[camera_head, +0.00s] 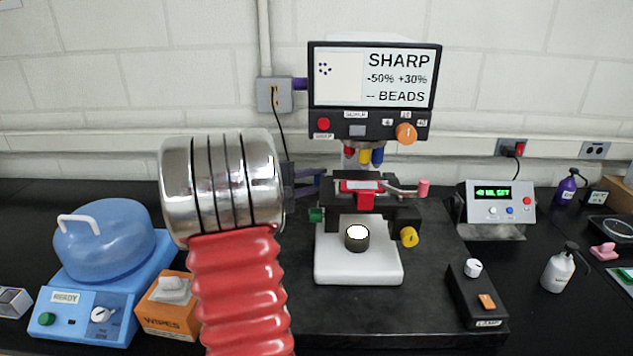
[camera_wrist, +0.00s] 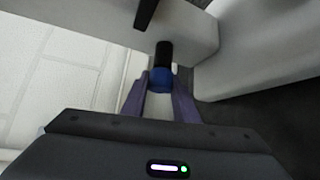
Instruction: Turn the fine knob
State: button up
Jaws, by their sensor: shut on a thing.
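A microscope with a screen (camera_head: 374,78) on top stands at centre in the head view; the screen reads "SHARP -50% +30%, -- BEADS". In the wrist view a blue knob (camera_wrist: 160,79) sits on a black shaft that comes out of the pale microscope body (camera_wrist: 180,30). My gripper (camera_wrist: 160,85) has its two purple fingers on either side of the blue knob and is shut on it. In the head view my gripper (camera_head: 312,183) is at the microscope's left side, partly covered by my arm. The knob itself is hidden there.
A green knob (camera_head: 316,215) and a yellow knob (camera_head: 409,237) stick out from the stage's sides. A lamp control box (camera_head: 477,296) is at right. A blue domed centrifuge (camera_head: 105,241) and an orange wipes box (camera_head: 167,314) are at left. The dark bench between is partly clear.

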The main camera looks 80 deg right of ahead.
jog(key=shift+f, duration=0.2)
jog(key=o, duration=1.1)
jog(key=shift+r, duration=0.1)
jog(key=shift+c, duration=0.2)
jog(key=v, duration=1.4)
jog(key=shift+s, duration=0.1)
dwell(0.3)
